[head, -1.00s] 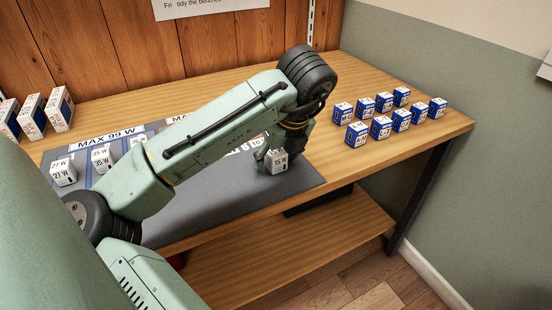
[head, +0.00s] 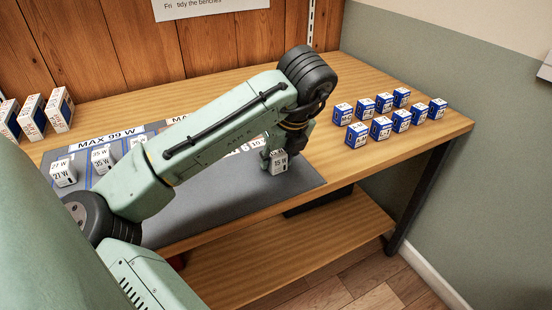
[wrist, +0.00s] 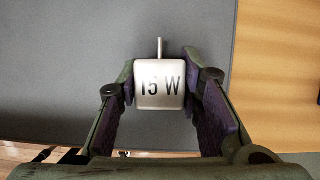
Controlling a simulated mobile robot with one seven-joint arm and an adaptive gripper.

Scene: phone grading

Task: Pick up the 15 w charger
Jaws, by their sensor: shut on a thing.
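The 15 W charger (head: 279,162) is a small white block marked "15 W". In the wrist view the charger (wrist: 160,86) sits between the fingers with its label facing the camera and a thin prong at its top edge. My gripper (wrist: 162,88) is shut on it, a finger against each side. In the head view my gripper (head: 272,158) is over the right part of the grey mat (head: 235,192). I cannot tell whether the charger's underside touches the mat.
More white chargers, including a 35 W (head: 102,161) and a 27 W (head: 63,173), stand at the mat's left. Several blue-and-white boxes (head: 381,127) stand at the bench's right. White cartons (head: 59,109) stand at the back left. The mat's front is clear.

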